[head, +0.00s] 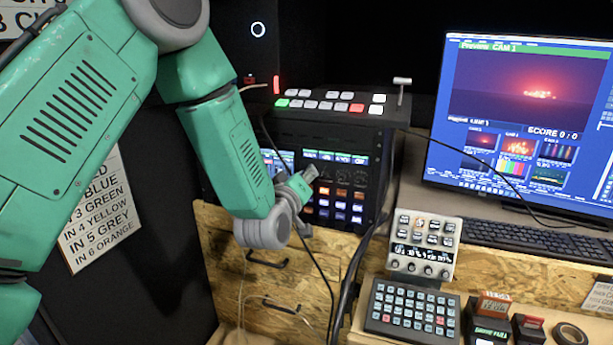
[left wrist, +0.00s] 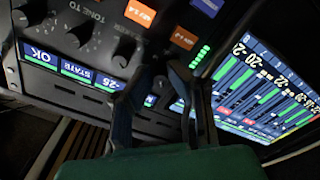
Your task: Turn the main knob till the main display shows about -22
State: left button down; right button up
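My left gripper (head: 303,183) is in front of the rack panel (head: 312,225) in the head view. In the left wrist view its two dark fingers (left wrist: 162,75) stand apart, close to the panel, with a gap between their tips. A dark knob seems to lie at the gap; I cannot tell if the fingers touch it. Other black knobs (left wrist: 79,36) show to the left. The panel appears upside down there. A small blue display (left wrist: 103,85) reads about -25, beside ones reading STATE and OK. I cannot read which knob is the main one. My right gripper is not in view.
A switcher with lit buttons (head: 330,105) tops the rack, its lever (head: 401,92) at the right. Cables hang before the panel. A monitor (head: 530,120), keyboard (head: 535,240) and control pads (head: 412,310) stand to the right. A meter screen (left wrist: 262,90) shows in the left wrist view.

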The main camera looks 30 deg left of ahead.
pick_arm(q)
jog(key=shift+m, duration=1)
jog(key=shift+f, duration=0.1)
jog(key=c, duration=1.8)
grip_release()
jog(key=shift+a, duration=0.1)
jog(key=v, duration=1.2)
